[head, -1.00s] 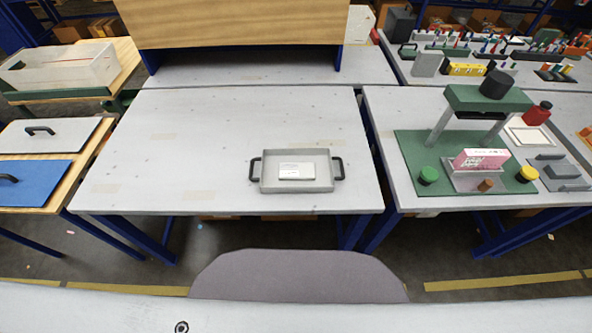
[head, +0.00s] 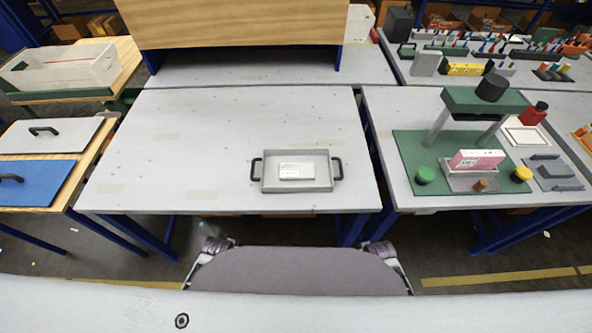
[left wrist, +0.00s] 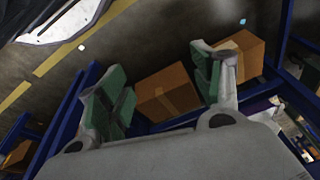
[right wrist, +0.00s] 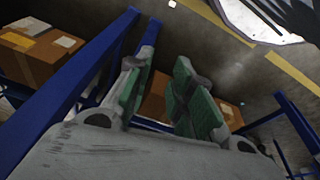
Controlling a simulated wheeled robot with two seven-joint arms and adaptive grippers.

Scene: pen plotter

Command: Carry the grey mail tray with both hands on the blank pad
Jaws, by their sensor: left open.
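The grey mail tray (head: 325,187) sits on the near right part of the middle table, with a black handle on its left and right ends. A white, labelled flat block (head: 296,172) lies inside it. I cannot tell which surface is the blank pad. My left gripper (left wrist: 160,75) is open and empty in the left wrist view, with green finger pads. My right gripper (right wrist: 163,70) is also open and empty in the right wrist view. Both are apart from the tray, above the floor by the table. Parts of my arms show at the bottom of the head view.
The middle table (head: 220,130) is mostly bare around the tray. On the right table are a green press stand (head: 487,100) and a pink box (head: 476,160). A white board (head: 50,136) and a blue board (head: 40,182) with black handles lie left. Cardboard boxes (left wrist: 165,92) stand below.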

